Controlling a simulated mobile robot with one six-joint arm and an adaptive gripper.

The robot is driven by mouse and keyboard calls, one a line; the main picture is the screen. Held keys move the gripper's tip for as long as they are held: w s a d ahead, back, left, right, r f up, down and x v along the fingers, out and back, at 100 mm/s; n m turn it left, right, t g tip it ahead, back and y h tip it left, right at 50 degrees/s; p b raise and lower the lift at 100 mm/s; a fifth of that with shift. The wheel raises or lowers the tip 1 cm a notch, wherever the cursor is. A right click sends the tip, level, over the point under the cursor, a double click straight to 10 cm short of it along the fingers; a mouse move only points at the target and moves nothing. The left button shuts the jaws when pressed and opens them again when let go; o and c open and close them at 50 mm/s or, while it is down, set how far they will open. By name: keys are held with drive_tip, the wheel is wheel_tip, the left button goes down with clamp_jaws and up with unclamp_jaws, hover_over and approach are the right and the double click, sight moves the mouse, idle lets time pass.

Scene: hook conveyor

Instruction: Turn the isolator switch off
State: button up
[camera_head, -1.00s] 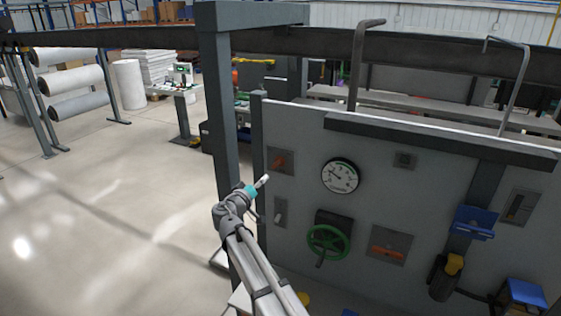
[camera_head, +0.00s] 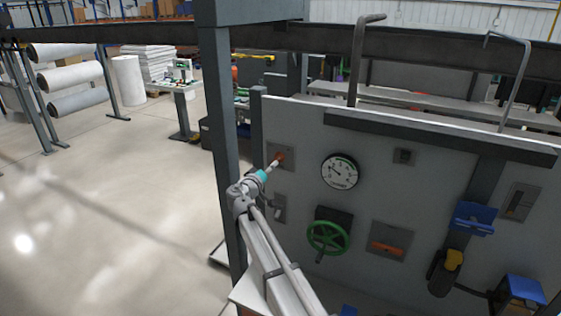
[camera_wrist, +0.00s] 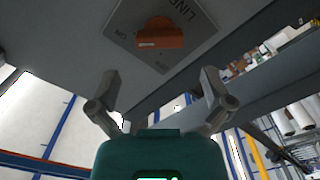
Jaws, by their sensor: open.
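An orange rotary switch (camera_head: 281,156) sits on a grey plate at the upper left of the panel. In the wrist view its orange handle (camera_wrist: 160,33) is above centre, on a plate (camera_wrist: 118,20) lettered "LINE" and "ON". My gripper (camera_head: 273,165) is just in front of the switch and partly covers it in the head view. In the wrist view my gripper (camera_wrist: 160,78) has its two fingers spread apart, with nothing between them. The handle lies beyond the fingertips, and no contact shows.
The panel (camera_head: 300,220) also carries a round gauge (camera_head: 340,171), a green handwheel (camera_head: 328,237), an orange bar handle (camera_head: 387,248) and a grey switch (camera_head: 279,208). A dark post (camera_head: 224,150) stands left of the panel. Open floor (camera_head: 120,200) lies further left.

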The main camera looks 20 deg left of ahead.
sight(277, 159)
drive_tip(key=shift+w+d, duration=0.15)
drive_tip(key=shift+w, duration=1.6)
drive_tip(key=shift+w+d, duration=0.15)
drive_tip(key=shift+w, duration=1.55)
